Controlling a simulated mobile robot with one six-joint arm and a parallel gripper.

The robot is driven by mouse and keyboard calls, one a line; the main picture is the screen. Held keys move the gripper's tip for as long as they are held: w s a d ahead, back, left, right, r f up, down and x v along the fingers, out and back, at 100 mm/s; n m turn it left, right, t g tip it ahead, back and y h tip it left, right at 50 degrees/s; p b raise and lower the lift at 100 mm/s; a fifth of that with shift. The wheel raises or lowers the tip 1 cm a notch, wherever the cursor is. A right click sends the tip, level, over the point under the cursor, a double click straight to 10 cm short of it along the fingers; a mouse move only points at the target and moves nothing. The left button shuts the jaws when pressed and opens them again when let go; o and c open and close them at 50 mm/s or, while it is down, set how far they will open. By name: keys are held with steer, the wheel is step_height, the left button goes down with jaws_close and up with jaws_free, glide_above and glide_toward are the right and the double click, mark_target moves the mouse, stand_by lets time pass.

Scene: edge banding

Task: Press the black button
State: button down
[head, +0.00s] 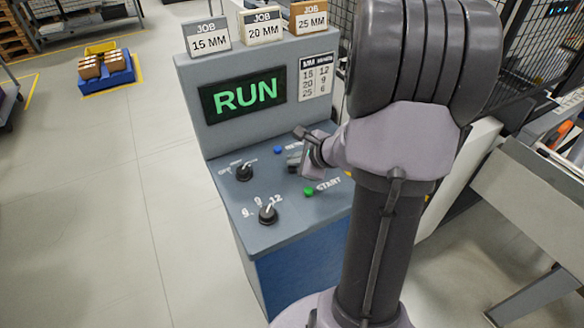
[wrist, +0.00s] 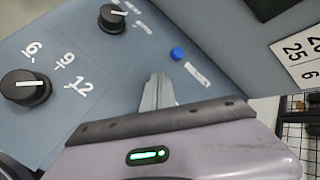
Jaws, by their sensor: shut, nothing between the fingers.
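I see no plainly black button in either view; one could be hidden behind my gripper. The sloped grey control panel (head: 240,195) carries two black rotary knobs, one upper (head: 243,172) and one lower (head: 268,213). A blue button (head: 278,149) and a green button (head: 308,191) marked START sit to their right. My gripper (head: 292,161) is over the panel between the two buttons, its fingers shut and empty. In the wrist view the shut fingers (wrist: 157,88) are near the blue button (wrist: 178,53); the knobs (wrist: 113,18) (wrist: 25,88) are to the left. Contact cannot be told.
Above the panel, a display (head: 243,95) reads RUN in green. A number chart (head: 316,77) is beside it. JOB cards (head: 208,38) for 15, 20 and 25 MM stand on top. A grey machine frame (head: 535,190) is at right. Open floor (head: 90,210) lies left.

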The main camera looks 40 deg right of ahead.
mark_target(294, 170)
steer(key=shift+f+b, duration=0.5)
steer(key=shift+b, duration=0.1)
stand_by(0.4)
stand_by(0.3)
steer(key=shift+r+p, duration=0.65)
steer(key=shift+r, duration=0.25)
steer(key=shift+r, duration=0.1)
step_height(294, 170, up, 5)
steer(key=p, duration=0.4)
